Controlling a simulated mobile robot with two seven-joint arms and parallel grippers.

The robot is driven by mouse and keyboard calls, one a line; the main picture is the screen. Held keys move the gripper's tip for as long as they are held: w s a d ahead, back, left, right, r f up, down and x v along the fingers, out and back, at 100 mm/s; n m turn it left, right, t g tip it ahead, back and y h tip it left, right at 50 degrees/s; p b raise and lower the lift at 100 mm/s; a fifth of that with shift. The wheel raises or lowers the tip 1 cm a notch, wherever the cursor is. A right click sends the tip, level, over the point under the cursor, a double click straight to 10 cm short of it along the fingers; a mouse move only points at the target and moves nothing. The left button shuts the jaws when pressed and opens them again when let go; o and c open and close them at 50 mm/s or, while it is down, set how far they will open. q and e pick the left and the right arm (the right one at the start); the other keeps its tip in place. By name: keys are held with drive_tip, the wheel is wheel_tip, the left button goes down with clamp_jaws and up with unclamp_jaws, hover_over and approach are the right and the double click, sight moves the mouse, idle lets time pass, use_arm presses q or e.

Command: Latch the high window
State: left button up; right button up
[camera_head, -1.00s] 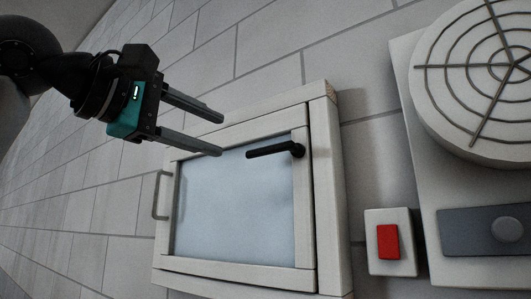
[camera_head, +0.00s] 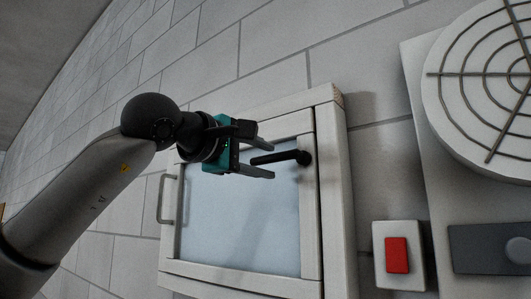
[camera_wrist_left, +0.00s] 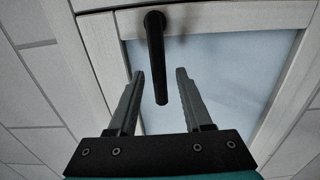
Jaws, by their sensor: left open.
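The high window (camera_head: 240,215) is a pale wooden frame with a bluish-grey pane, set in the tiled wall. Its black lever handle (camera_head: 281,157) sits at the frame's right side in the head view, and the lever points left across the pane. My left gripper (camera_head: 272,159) is open at the lever's free end, one finger above it and one below in the picture. In the left wrist view the handle (camera_wrist_left: 157,60) extends between the two open fingers (camera_wrist_left: 158,75); I see no finger touching it. My right gripper is not in view.
A grey pull handle (camera_head: 166,200) sticks out at the window's left side. Right of the window are a red switch on a white plate (camera_head: 397,256) and a round fan grille (camera_head: 490,75). The tiled wall above the window is bare.

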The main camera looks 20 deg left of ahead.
use_arm(q)
drive_tip(key=shift+w+d, duration=0.15)
drive_tip(key=shift+w, duration=0.25)
drive_tip(key=shift+c, duration=0.2)
clamp_jaws()
idle(1.0)
